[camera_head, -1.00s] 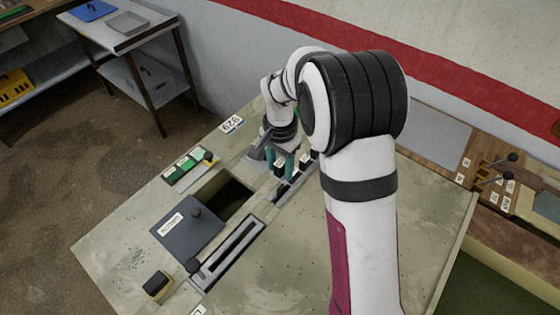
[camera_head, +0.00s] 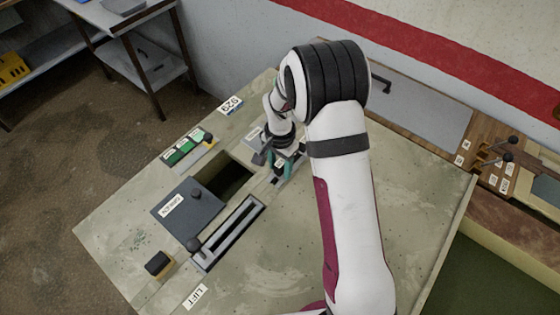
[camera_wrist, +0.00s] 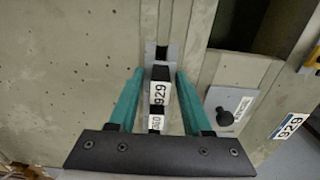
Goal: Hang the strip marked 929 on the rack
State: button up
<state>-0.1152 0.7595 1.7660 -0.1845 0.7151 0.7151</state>
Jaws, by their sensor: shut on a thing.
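My gripper (camera_wrist: 161,75) has its two teal fingers on either side of a dark block with a white label reading 929 (camera_wrist: 159,92), the strip, and is shut on it. The block is in line with a grey rail (camera_wrist: 164,50). Whether it is seated there or held above, I cannot tell. A second label, apparently 360 (camera_wrist: 155,122), shows behind it, nearer the palm. In the head view my gripper (camera_head: 279,165) is low over the table's far part, and the arm partly hides the rail and blocks. A 929 label (camera_head: 230,105) lies at the table's far left edge.
A rectangular opening (camera_head: 226,175) lies left of the gripper. A dark plate with a knob (camera_head: 185,215) and a slotted slider (camera_head: 228,235) are nearer. Green blocks (camera_head: 182,152) sit in a holder at left. The table's right half (camera_head: 415,210) is clear.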

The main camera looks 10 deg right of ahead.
jog(key=shift+f, duration=0.65)
dwell(0.6)
jog(key=o, duration=1.2)
jog(key=shift+r, duration=0.1)
jog(key=shift+r, duration=3.4)
